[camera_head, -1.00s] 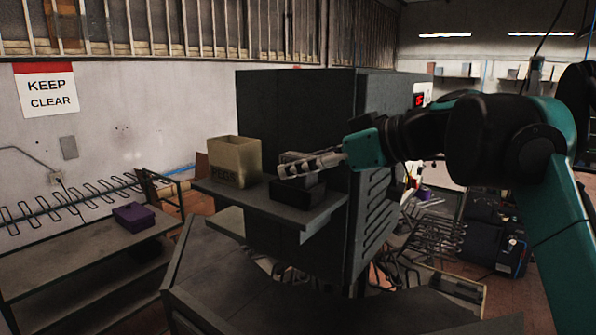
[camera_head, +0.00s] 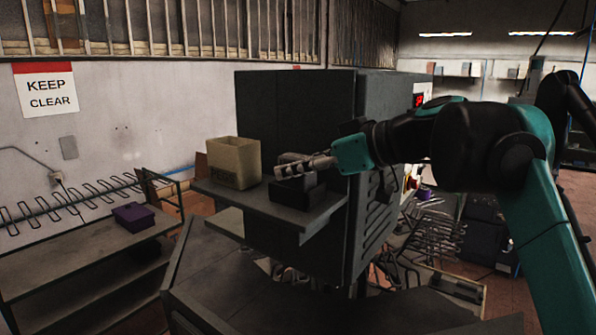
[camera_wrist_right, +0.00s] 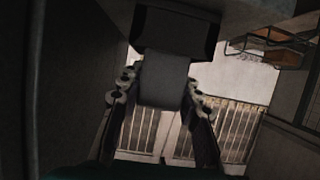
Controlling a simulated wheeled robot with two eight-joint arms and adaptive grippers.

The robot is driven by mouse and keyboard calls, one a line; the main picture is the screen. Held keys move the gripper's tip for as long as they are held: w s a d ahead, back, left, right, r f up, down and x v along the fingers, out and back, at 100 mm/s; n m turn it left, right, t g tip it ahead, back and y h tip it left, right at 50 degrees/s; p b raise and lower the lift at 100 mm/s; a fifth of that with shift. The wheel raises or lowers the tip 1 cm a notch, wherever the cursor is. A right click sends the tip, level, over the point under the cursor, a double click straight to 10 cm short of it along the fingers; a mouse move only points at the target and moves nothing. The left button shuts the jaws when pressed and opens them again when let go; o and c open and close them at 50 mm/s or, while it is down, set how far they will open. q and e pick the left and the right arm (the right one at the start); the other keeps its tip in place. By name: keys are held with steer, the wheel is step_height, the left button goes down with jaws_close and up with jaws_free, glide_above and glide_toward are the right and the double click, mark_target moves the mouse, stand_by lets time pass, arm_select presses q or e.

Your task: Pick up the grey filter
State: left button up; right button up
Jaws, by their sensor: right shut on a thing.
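The grey filter (camera_wrist_right: 165,82) shows in the wrist view as a plain grey block between the two fingers of my right gripper (camera_wrist_right: 160,98). The gripper is shut on it. A dark block (camera_wrist_right: 175,32) lies just beyond the filter; I cannot tell whether they touch. In the head view my right gripper (camera_head: 303,167) is at the machine's front shelf, above a black block-like holder (camera_head: 297,195). The fingers mostly hide the filter there. My left gripper is not in view.
A tan open box (camera_head: 234,163) stands on the shelf (camera_head: 272,208), left of the holder. The large dark machine (camera_head: 295,115) rises close behind the gripper. A purple box (camera_head: 133,216) sits on a rack at the left. Air above the tan box is clear.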

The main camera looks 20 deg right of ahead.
mark_target(297, 156)
steer(key=shift+w+r, duration=0.15)
steer(key=shift+r, duration=0.55)
step_height(297, 156, up, 8)
steer(key=shift+f+p, duration=0.1)
steer(key=shift+p, duration=0.6)
steer(key=shift+r+p, duration=0.4)
steer(key=shift+r, duration=0.2)
step_height(297, 156, up, 2)
steer(key=p, duration=0.3)
steer(key=shift+r, duration=0.25)
